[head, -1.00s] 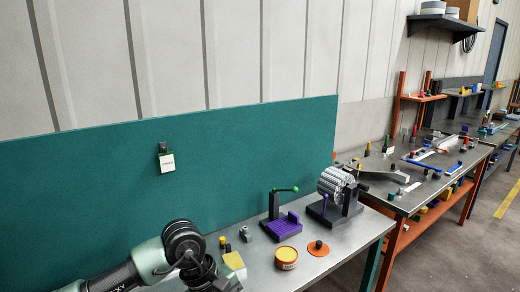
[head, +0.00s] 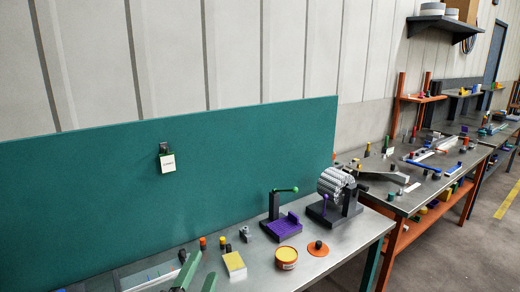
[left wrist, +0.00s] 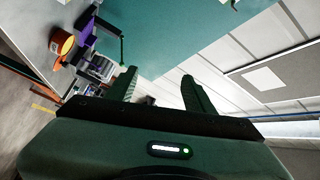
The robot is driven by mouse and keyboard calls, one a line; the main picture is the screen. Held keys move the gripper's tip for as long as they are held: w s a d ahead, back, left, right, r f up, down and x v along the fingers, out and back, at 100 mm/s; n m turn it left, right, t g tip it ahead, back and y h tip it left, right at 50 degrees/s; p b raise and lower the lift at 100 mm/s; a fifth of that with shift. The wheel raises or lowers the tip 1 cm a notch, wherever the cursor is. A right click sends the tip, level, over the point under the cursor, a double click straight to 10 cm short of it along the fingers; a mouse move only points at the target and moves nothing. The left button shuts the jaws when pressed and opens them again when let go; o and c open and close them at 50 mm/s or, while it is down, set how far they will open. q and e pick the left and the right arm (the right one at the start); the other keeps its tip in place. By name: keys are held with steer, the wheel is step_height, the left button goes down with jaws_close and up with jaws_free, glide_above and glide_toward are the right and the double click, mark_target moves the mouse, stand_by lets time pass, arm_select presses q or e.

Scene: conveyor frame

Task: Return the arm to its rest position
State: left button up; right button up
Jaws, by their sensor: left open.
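My left gripper (head: 197,275) shows only as two green fingertips at the bottom edge of the head view, left of the yellow block. In the left wrist view its two fingers (left wrist: 160,92) stand apart with nothing between them, so it is open and empty. The rest of the left arm is out of the head view. My right gripper is in neither view.
The metal bench (head: 340,238) carries a yellow-topped block (head: 234,263), an orange tin (head: 286,257), an orange disc (head: 318,249), a purple fixture (head: 283,227) and a ribbed drum (head: 336,184). A green panel (head: 90,205) stands behind. Small cylinders stand near the fingers.

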arm_select(q)
steer(key=s+a+f+n+g+y, duration=0.2)
steer(key=s+a+f+n+g, duration=0.25)
steer(key=f, duration=0.35)
steer(key=s+a+f+n+g+y, duration=0.25)
steer(key=s+f+n, duration=0.2)
steer(key=f, duration=0.35)
steer(key=s+a+f+n+g+h, duration=0.15)
steer(key=s+f+g, duration=0.3)
steer(key=s, duration=0.45)
steer(key=s+f+n+g, duration=0.3)
steer(key=s+f+g, duration=0.15)
steer(key=s, duration=0.35)
step_height(320, 180, down, 25)
steer(key=s, duration=0.2)
steer(key=s+a+f+g, duration=0.1)
steer(key=s+a+f, duration=0.1)
steer(key=s+f, duration=1.3)
step_height(320, 180, down, 2)
steer(key=shift+s+a+f+m+g, duration=0.1)
steer(key=shift+s+a+m+g, duration=0.2)
steer(key=shift+m, duration=0.15)
